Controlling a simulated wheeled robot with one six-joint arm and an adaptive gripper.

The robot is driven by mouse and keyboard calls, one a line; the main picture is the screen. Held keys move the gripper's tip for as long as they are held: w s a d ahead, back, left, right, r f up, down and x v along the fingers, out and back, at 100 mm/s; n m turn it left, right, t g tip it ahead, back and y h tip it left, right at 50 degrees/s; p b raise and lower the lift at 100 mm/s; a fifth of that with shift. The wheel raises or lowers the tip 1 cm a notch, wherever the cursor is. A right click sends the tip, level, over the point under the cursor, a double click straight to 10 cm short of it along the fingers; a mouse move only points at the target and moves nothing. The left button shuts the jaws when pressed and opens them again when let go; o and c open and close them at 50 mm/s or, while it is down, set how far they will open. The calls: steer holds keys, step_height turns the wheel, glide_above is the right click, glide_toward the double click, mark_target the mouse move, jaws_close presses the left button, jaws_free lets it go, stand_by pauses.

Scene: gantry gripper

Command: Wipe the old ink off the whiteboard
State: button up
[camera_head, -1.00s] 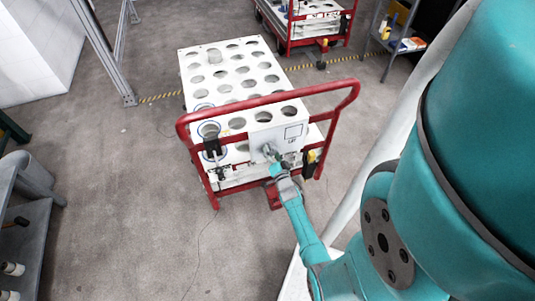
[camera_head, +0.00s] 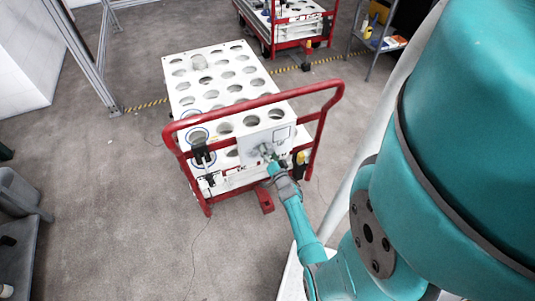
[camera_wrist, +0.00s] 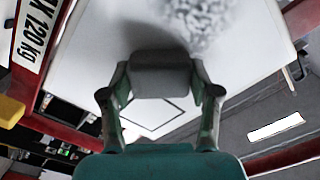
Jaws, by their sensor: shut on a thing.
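The whiteboard (camera_head: 283,146) is a small white panel on the near side of the red-framed cart, below its handle. It fills much of the wrist view (camera_wrist: 100,60). Grey scribbled ink (camera_wrist: 203,18) shows on it at the top of the wrist view. A thin dark outlined square lies lower on the board, partly hidden. My gripper (camera_wrist: 160,82) is shut on a grey block-shaped eraser (camera_wrist: 160,62), one finger on each side. The eraser is just below the ink in the picture; I cannot tell whether it touches the board.
The cart's red handle (camera_head: 255,103) arches above the board. Its white top (camera_head: 190,70) has rows of round holes. A second red cart (camera_head: 300,38) and a shelf (camera_head: 372,42) stand behind. Grey bins are at lower left. The floor left of the cart is clear.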

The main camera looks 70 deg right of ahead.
mark_target(253, 147)
steer(key=shift+w+r, duration=0.15)
steer(key=shift+r, duration=0.3)
steer(key=shift+w+a, duration=0.15)
steer(key=shift+w, duration=0.05)
steer(key=shift+w+a+f, duration=0.1)
steer(key=shift+w+a, duration=2.25)
steer(key=shift+w, duration=0.2)
steer(key=shift+w+a, duration=0.4)
steer(key=shift+w, duration=0.2)
steer(key=shift+s+r, duration=0.1)
steer(key=shift+r, duration=0.75)
steer(key=shift+s+d, duration=1.15)
steer(key=shift+s, duration=0.05)
steer(key=shift+s+d, duration=0.85)
steer(key=shift+s, duration=0.3)
steer(key=shift+s+d, duration=0.85)
steer(key=shift+s, duration=0.25)
